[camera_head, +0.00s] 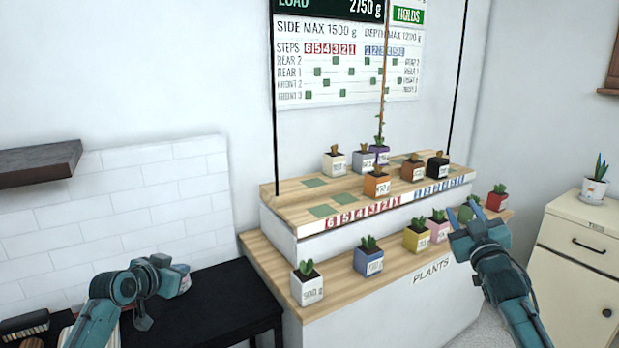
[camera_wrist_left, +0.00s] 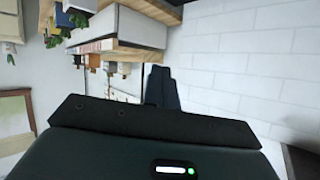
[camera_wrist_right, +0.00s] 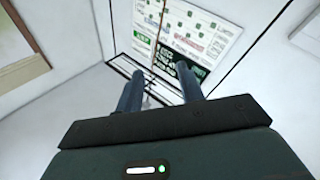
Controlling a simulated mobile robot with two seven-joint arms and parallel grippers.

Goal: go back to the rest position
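My left gripper (camera_head: 178,276) is at the lower left of the head view, over the black table. In the left wrist view its two dark fingers (camera_wrist_left: 162,87) lie together with nothing visible between them. My right gripper (camera_head: 467,216) is at the right of the head view, in front of the right end of the plant stand. In the right wrist view its two fingers (camera_wrist_right: 160,88) are spread apart, with no object held. They point toward the wall chart. In the head view the right gripper partly hides a green pot (camera_head: 465,212) behind it.
A wooden two-tier stand (camera_head: 335,292) holds several small potted plants, beside a hanging cord and rods. A black table (camera_head: 235,300) is at the left, below a dark wall shelf (camera_head: 35,165). A cream cabinet (camera_head: 570,255) with a plant (camera_head: 595,185) stands at the right.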

